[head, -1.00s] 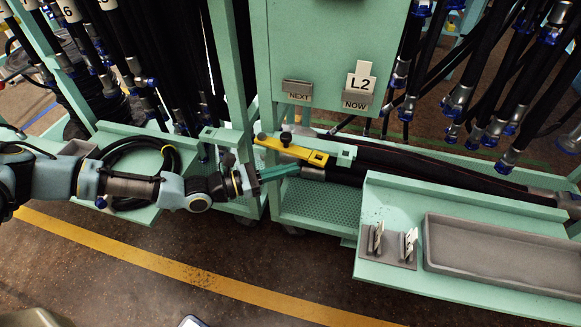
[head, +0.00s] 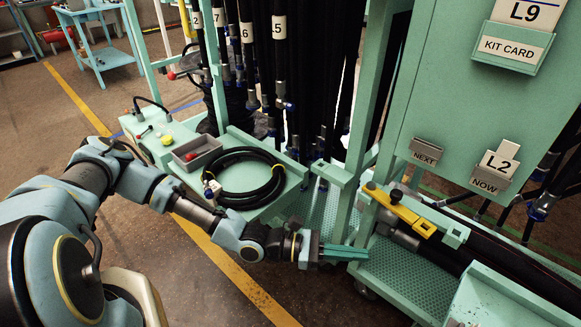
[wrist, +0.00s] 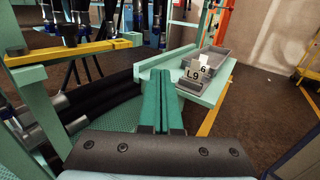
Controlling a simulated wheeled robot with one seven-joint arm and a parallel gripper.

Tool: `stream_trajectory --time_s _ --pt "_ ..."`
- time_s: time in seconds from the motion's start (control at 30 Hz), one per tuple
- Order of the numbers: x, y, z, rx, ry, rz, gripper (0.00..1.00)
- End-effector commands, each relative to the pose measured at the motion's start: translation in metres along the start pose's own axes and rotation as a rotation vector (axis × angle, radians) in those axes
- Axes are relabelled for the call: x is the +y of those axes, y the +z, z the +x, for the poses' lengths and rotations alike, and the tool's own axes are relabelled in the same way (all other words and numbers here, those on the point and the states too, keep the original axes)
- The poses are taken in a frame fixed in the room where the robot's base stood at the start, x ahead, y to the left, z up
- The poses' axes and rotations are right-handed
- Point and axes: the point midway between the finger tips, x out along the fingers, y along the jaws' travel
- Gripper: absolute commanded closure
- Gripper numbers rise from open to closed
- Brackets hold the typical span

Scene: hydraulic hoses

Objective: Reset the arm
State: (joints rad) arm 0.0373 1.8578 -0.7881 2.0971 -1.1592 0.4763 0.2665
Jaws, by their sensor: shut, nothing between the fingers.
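My arm reaches from the lower left of the head view, and my gripper (head: 343,252) is at its end, low in front of the rack's green mesh shelf. Its two green fingers are pressed together with nothing between them. They also show in the wrist view (wrist: 161,112), pointing ahead toward a green ledge with a grey tray. The fingers appear apart from the yellow clamp bar (head: 402,210), which is to their upper right in the head view.
A coiled black hose (head: 243,178) and a grey bin (head: 196,152) lie on the green side table. An L2 card (head: 497,164) stands in the NOW holder. In the wrist view, cards L9 and 6 (wrist: 198,70) stand near the grey tray (wrist: 212,62).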

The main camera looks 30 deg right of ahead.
Motion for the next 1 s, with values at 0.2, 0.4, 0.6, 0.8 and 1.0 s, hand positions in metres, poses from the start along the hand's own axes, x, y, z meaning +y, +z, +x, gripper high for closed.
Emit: stream_trajectory --time_s 0.2,0.4,0.6,0.8,1.0 --pt "0.000 0.000 -0.006 0.019 -0.014 0.022 1.00" --pt "-0.006 -0.006 -0.051 0.156 -0.116 0.157 1.00" --pt "-0.010 -0.007 -0.123 0.356 -0.256 0.323 1.00" --pt "-0.010 0.006 -0.201 0.563 -0.383 0.461 1.00" --pt "-0.007 0.035 -0.279 0.775 -0.492 0.574 1.00"
